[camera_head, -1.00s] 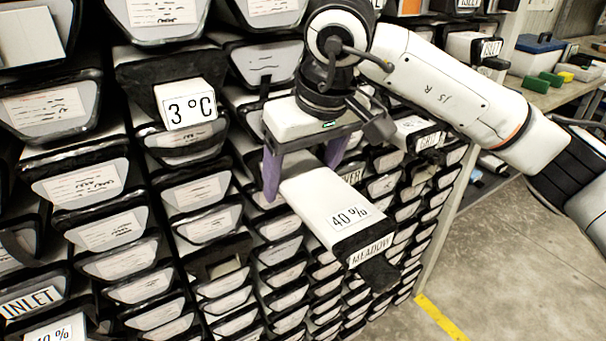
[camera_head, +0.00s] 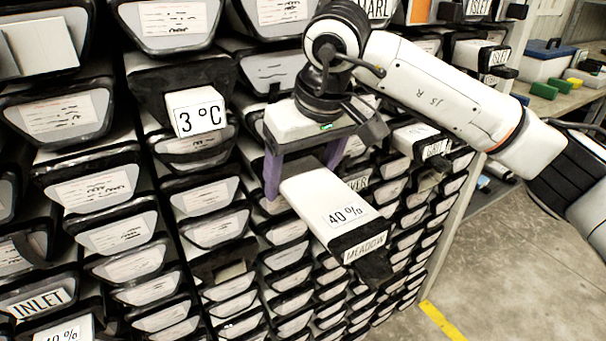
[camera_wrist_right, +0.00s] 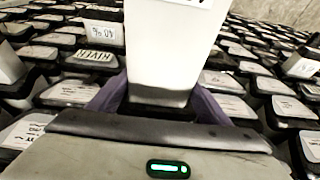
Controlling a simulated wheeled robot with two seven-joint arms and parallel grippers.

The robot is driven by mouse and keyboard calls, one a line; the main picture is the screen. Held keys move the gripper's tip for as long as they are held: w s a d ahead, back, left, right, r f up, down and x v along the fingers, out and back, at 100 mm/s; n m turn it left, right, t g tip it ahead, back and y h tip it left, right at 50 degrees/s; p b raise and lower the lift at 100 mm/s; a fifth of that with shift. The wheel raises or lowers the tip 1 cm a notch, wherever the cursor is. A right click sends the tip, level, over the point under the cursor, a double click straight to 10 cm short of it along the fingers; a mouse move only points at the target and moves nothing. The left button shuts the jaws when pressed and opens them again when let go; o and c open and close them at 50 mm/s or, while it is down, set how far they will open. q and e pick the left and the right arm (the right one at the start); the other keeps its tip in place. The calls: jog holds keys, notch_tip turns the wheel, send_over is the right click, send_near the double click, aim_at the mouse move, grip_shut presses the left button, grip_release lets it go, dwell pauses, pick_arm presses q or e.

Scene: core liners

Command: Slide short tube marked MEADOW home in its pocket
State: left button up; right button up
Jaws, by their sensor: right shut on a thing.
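The short tube marked MEADOW (camera_head: 318,196) is a white box-shaped tube with a 40 % label on top and a black end cap with the MEADOW label. It sticks out from the rack face toward the lower right. My right gripper (camera_head: 303,178) is shut on its rack-side part, with one purple finger on each side. In the right wrist view the tube (camera_wrist_right: 172,45) stands between the purple fingers (camera_wrist_right: 158,100). Its rack-side end and its pocket are hidden by the gripper, so I cannot tell how it sits there. My left gripper is out of view.
The rack is full of pale-faced black liners in close rows. A 3 °C tube (camera_head: 196,112) juts out at left, and other labelled tubes (camera_head: 425,143) jut out at right. A bench (camera_head: 560,100) with boxes stands at upper right. Open floor (camera_head: 500,260) lies at lower right.

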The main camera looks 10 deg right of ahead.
aim_at(307, 181)
jog(key=shift+w+a+r, duration=0.15)
jog(key=shift+w+r, duration=0.05)
jog(key=shift+w, duration=0.25)
jog(key=o, duration=2.1)
jog(key=shift+w, duration=0.1)
jog(key=v, duration=1)
jog(key=shift+s+a, duration=0.1)
jog(key=shift+s, duration=0.25)
